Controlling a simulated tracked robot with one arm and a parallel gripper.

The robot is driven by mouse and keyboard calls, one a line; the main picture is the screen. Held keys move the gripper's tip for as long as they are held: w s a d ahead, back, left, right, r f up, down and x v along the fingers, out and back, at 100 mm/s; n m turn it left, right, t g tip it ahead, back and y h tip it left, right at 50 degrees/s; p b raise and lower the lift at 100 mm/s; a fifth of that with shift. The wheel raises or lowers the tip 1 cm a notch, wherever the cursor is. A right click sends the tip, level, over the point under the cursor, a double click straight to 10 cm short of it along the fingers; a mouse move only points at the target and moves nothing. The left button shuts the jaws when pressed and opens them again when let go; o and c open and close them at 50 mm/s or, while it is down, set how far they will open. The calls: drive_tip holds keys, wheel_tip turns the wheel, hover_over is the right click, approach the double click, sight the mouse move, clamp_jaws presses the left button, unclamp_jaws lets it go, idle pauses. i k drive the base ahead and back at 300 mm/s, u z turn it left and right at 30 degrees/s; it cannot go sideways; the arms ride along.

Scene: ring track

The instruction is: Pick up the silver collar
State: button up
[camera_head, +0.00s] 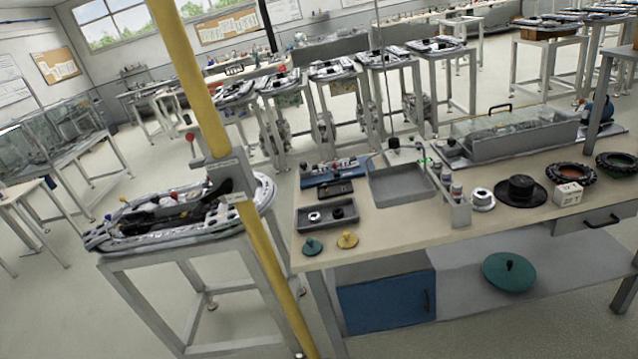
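A silver flanged piece with a round top, which looks like the silver collar (482,198), stands on the wooden workbench (400,225). It sits between a grey upright holder (458,207) on its left and a black hat-shaped part (520,191) on its right. A smaller silver ring (315,216) lies in a dark grey tray (327,225) at the bench's left end, beside a black ring (338,212). My gripper does not show in this view, so its opening and its distance from the collar cannot be seen.
A yellow pole (205,120) with a grey bracket crosses the left side, in front of a stand with a cluttered tray (180,215). An empty grey tray (400,184), a clear-sided case (515,132) and a white block (568,193) are on the bench. Its front middle is clear.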

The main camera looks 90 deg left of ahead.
sight(314, 217)
drive_tip(key=u, duration=2.25)
